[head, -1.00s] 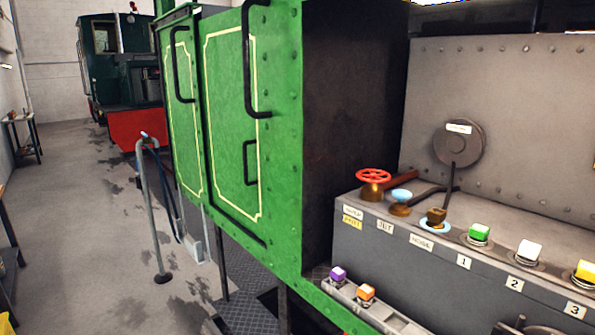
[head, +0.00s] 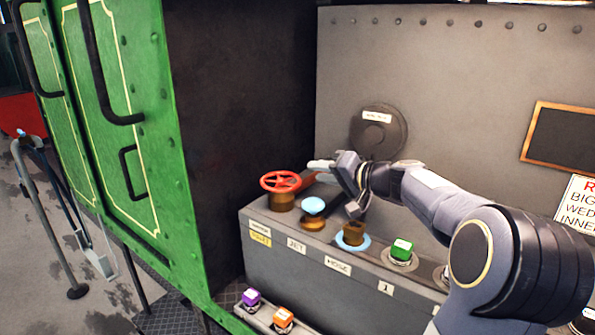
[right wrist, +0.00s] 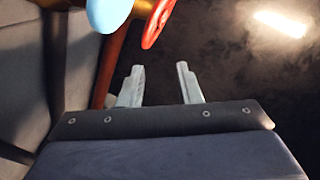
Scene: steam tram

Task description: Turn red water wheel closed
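The red water wheel (head: 281,182) is a small spoked handwheel on a brass base at the left end of the grey console. Its edge also shows at the top of the right wrist view (right wrist: 157,22). My right gripper (head: 322,166) is just to the right of the wheel, apart from it as far as I can see. In the right wrist view its two pale fingers (right wrist: 160,85) stand apart with nothing between them. My left gripper is not in view.
A light-blue knob (head: 313,205) stands right beside the wheel, close to my right gripper. A brown knob (head: 353,234) and a green button (head: 401,250) follow along the console (head: 300,262). A dark wall and green cab panel (head: 130,150) bound the left side.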

